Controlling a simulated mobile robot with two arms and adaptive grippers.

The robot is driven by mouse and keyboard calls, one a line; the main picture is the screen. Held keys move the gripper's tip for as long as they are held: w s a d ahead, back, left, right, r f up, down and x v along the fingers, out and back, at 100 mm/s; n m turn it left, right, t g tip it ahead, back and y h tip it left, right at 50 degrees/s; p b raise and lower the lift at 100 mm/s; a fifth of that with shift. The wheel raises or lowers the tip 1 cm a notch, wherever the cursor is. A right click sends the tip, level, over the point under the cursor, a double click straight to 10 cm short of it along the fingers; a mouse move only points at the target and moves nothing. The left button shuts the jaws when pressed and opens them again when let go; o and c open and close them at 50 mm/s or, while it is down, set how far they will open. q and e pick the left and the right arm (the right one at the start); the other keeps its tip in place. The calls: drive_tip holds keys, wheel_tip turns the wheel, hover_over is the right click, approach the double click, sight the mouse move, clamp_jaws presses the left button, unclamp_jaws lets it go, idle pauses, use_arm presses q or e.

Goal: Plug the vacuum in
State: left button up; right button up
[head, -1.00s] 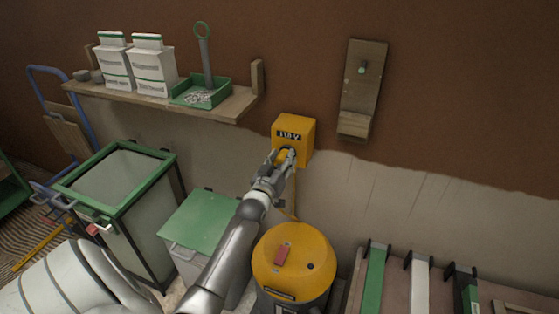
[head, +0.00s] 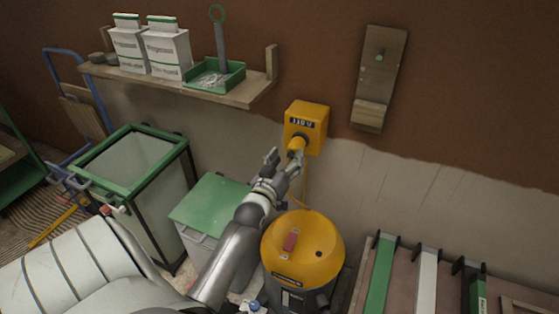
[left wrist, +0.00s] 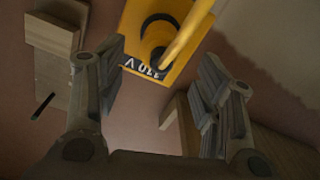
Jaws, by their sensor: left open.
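The yellow socket box (head: 306,125), marked 110 V, is fixed on the wall; it also shows in the left wrist view (left wrist: 133,22). The yellow plug (head: 297,146) sits at the socket's front and stays there without my hold. Its full depth of seating cannot be told. Its yellow cord (head: 305,190) hangs down to the vacuum (head: 302,245), a yellow-topped drum with a red switch. My left gripper (head: 282,161) is open and empty, just below and left of the plug. In the left wrist view its spread fingers (left wrist: 160,85) show, with the plug beyond them. My right gripper is out of view.
A shelf (head: 225,94) with bags and a green tray is above left. A green-rimmed bin (head: 130,160) and a green-lidded box (head: 208,200) stand at left. A wooden wall board (head: 380,80) is right of the socket. A rack (head: 425,275) is at lower right.

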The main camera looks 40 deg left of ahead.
use_arm(q)
drive_tip(key=shift+v, duration=2.8)
